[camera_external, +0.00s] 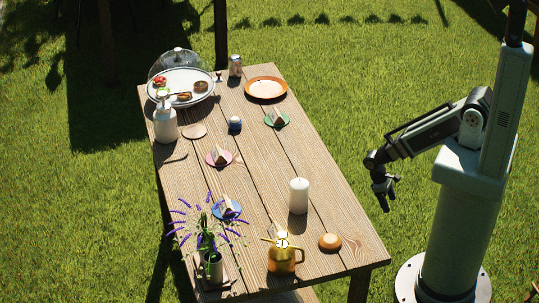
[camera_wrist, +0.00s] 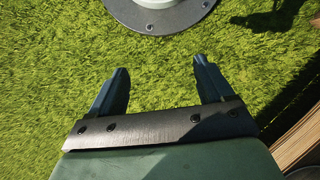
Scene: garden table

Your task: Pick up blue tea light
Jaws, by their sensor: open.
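A small blue cup-shaped thing with a pale top (camera_external: 235,123), which looks like the blue tea light, stands upright on the wooden table (camera_external: 262,180) near the middle of its far half. It is not in the wrist view. My gripper (camera_external: 390,194) is off the table's right side, over the grass, well apart from the tea light. In the wrist view my gripper (camera_wrist: 160,68) is open, with nothing between its fingers but grass behind.
A white jar (camera_external: 165,124), domed platter (camera_external: 181,85), orange plate (camera_external: 266,88) and green plate (camera_external: 277,119) surround the tea light.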

